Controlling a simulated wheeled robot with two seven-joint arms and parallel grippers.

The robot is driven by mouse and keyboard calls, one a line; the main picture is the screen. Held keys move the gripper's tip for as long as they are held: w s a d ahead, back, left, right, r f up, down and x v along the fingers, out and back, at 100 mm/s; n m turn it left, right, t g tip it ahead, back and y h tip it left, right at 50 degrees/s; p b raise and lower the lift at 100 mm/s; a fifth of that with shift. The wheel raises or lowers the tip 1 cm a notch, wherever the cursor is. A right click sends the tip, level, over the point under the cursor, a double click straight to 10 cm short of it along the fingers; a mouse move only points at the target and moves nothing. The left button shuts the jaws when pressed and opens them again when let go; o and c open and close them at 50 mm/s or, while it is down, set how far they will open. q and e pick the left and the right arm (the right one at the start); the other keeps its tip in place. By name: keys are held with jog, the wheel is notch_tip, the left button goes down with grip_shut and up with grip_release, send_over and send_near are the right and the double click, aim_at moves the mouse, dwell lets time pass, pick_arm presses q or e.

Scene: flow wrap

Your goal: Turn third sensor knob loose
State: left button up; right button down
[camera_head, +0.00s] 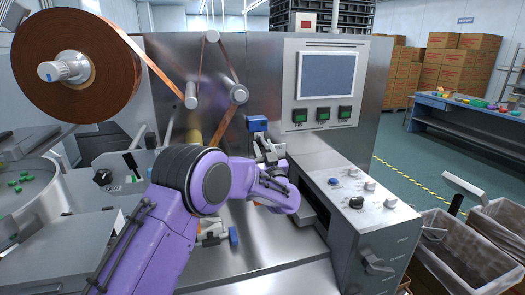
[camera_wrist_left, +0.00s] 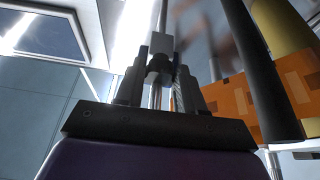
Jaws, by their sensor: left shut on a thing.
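My left gripper (camera_head: 267,150) is at the machine's front face, just below a blue sensor block (camera_head: 256,124). In the left wrist view the gripper (camera_wrist_left: 158,82) points up, with its fingers closed on a small grey knob-like part (camera_wrist_left: 159,68) on a thin bright rod. The fingers cover part of this knob, so its turn angle cannot be told. Another blue piece (camera_head: 233,236) on a small metal bracket sits lower down, near the purple arm. My right gripper is in neither view.
A brown film roll (camera_head: 75,72) hangs at upper left, its film running over rollers (camera_head: 212,36). A screen panel (camera_head: 327,75) with green buttons is right of the gripper. A control box (camera_head: 375,215) with knobs stands at lower right, beside lined bins (camera_head: 460,250).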

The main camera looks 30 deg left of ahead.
pick_arm(q)
jog(key=shift+r+n+b, duration=0.4)
jog(key=shift+n+b, duration=0.1)
jog(key=shift+n, duration=0.2)
jog(key=shift+w, duration=0.1)
dwell(0.9)
jog(key=o, duration=1.1)
jog(key=shift+d, duration=0.1)
jog(key=shift+c, duration=0.2)
jog(key=shift+s+d+r, duration=0.1)
jog(key=shift+s+d, duration=0.1)
jog(key=shift+s, duration=0.1)
jog(key=b+v, duration=0.4)
jog(key=v, duration=0.6)
jog(key=shift+d+f+b, duration=0.2)
jog(key=shift+d+b, duration=0.05)
jog(key=shift+b, duration=0.05)
jog(key=shift+s, duration=0.1)
